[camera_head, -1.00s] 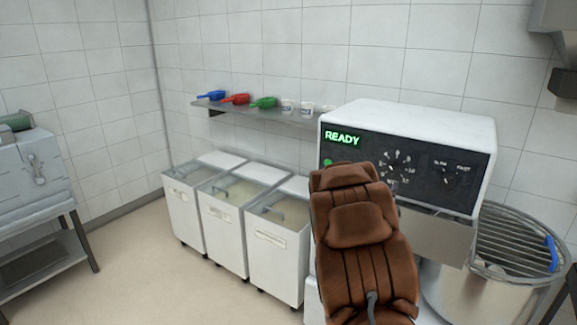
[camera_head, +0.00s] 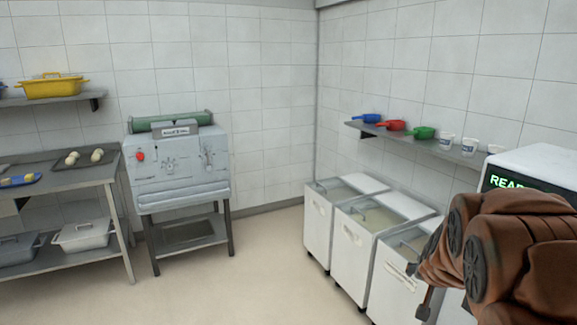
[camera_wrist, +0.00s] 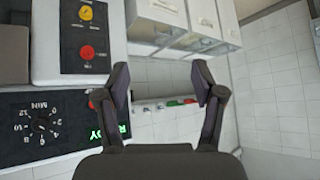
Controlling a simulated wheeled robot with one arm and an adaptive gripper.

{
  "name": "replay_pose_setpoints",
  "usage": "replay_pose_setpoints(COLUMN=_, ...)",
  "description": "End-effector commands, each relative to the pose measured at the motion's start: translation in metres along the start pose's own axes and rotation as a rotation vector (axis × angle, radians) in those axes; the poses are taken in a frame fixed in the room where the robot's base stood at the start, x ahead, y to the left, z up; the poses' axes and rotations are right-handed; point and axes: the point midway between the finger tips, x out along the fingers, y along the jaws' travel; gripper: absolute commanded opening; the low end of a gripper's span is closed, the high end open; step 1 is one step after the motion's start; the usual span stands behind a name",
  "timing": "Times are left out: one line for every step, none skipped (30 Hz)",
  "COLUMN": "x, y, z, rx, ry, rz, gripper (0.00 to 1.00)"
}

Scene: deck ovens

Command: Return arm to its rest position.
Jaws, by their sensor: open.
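My gripper (camera_wrist: 161,85) is open and empty in the wrist view, its two dark fingers spread apart with only the wall, bins and shelf seen far beyond them. My brown-covered arm (camera_head: 510,250) shows at the right of the head view, in front of the mixer and partly over the nearest bin. My gripper's fingers cannot be made out clearly in the head view.
The mixer (camera_head: 535,165) with its lit green display stands at the right, close to my arm. White bins (camera_head: 318,225) line the wall under a shelf of scoops (camera_head: 390,125). A grey machine (camera_head: 180,185) and a table (camera_head: 75,190) stand left. The floor between is clear.

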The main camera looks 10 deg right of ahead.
Motion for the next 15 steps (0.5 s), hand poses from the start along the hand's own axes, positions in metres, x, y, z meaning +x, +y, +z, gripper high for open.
replay_pose_setpoints(x=-0.016, y=-0.017, z=0.018, rx=-0.032, ry=-0.054, rz=-0.033, gripper=0.68)
replay_pose_setpoints(x=-0.024, y=-0.025, z=0.03, rx=-0.05, ry=-0.09, rz=-0.049, gripper=0.68)
replay_pose_setpoints(x=-0.036, y=-0.033, z=0.048, rx=-0.077, ry=-0.142, rz=-0.069, gripper=0.68)
replay_pose_setpoints(x=-0.046, y=-0.04, z=0.06, rx=-0.096, ry=-0.177, rz=-0.083, gripper=0.68)
replay_pose_setpoints(x=-0.055, y=-0.044, z=0.074, rx=-0.116, ry=-0.218, rz=-0.096, gripper=0.68)
replay_pose_setpoints(x=-0.068, y=-0.051, z=0.092, rx=-0.143, ry=-0.269, rz=-0.111, gripper=0.68)
replay_pose_setpoints(x=-0.078, y=-0.054, z=0.105, rx=-0.165, ry=-0.305, rz=-0.121, gripper=0.68)
replay_pose_setpoints(x=-0.089, y=-0.057, z=0.118, rx=-0.186, ry=-0.342, rz=-0.131, gripper=0.68)
replay_pose_setpoints(x=-0.103, y=-0.059, z=0.135, rx=-0.217, ry=-0.39, rz=-0.14, gripper=0.68)
replay_pose_setpoints(x=-0.114, y=-0.06, z=0.148, rx=-0.24, ry=-0.43, rz=-0.147, gripper=0.68)
replay_pose_setpoints(x=-0.125, y=-0.06, z=0.16, rx=-0.264, ry=-0.462, rz=-0.152, gripper=0.68)
replay_pose_setpoints(x=-0.14, y=-0.059, z=0.176, rx=-0.296, ry=-0.51, rz=-0.157, gripper=0.68)
replay_pose_setpoints(x=-0.151, y=-0.057, z=0.188, rx=-0.321, ry=-0.544, rz=-0.159, gripper=0.68)
replay_pose_setpoints(x=-0.162, y=-0.055, z=0.201, rx=-0.345, ry=-0.582, rz=-0.159, gripper=0.68)
replay_pose_setpoints(x=-0.177, y=-0.05, z=0.216, rx=-0.379, ry=-0.628, rz=-0.158, gripper=0.68)
